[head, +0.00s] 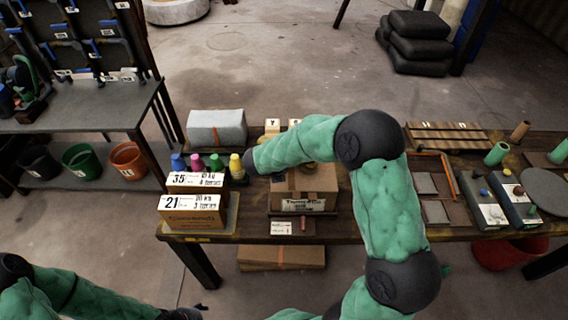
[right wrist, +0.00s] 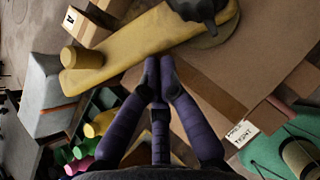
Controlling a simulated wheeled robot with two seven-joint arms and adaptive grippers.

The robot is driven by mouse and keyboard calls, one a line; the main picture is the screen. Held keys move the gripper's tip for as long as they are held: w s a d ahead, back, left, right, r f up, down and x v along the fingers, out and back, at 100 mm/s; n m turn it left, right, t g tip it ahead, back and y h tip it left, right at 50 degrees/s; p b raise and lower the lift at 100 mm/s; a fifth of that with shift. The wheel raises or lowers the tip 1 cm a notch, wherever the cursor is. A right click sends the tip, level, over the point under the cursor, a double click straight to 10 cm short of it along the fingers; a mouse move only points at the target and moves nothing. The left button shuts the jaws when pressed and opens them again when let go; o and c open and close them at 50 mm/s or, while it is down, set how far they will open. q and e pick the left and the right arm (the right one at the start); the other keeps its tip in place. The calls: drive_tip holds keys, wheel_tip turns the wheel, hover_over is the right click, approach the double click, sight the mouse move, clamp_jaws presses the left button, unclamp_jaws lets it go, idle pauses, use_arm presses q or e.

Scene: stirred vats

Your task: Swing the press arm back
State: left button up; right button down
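The press arm (right wrist: 130,45) is a yellow bar in the right wrist view. It runs across the upper part of the picture above a brown carton (right wrist: 200,85), with a yellow knob (right wrist: 80,57) at its left end and a dark fitting (right wrist: 200,8) at its right end. My right gripper (right wrist: 158,68) has its fingertips together just beside the bar; nothing shows between them, and I cannot tell whether they touch it. In the head view my right arm hides the press arm, and the right gripper (head: 250,163) is mostly covered. My left gripper (head: 180,314) is barely visible at the bottom edge.
The carton (head: 318,182) stands on the table beneath my right arm. Left of it are stacked labelled boxes (head: 192,212), coloured bottles (head: 197,162) and a grey block (head: 216,129). A slatted board (head: 445,137) and dark boxes (head: 485,208) lie to the right.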

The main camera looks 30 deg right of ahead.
drive_tip(key=d+n, duration=0.1)
drive_tip(key=d+n+t+y, duration=0.1)
drive_tip(key=d+n+t+b, duration=0.1)
drive_tip(key=d, duration=0.1)
drive_tip(key=shift+w, duration=0.35)
drive_tip(key=shift+w+d+n+y, duration=0.2)
drive_tip(key=shift+d+n+y, duration=0.1)
drive_tip(key=shift+w+d, duration=0.8)
drive_tip(key=shift+d, duration=0.35)
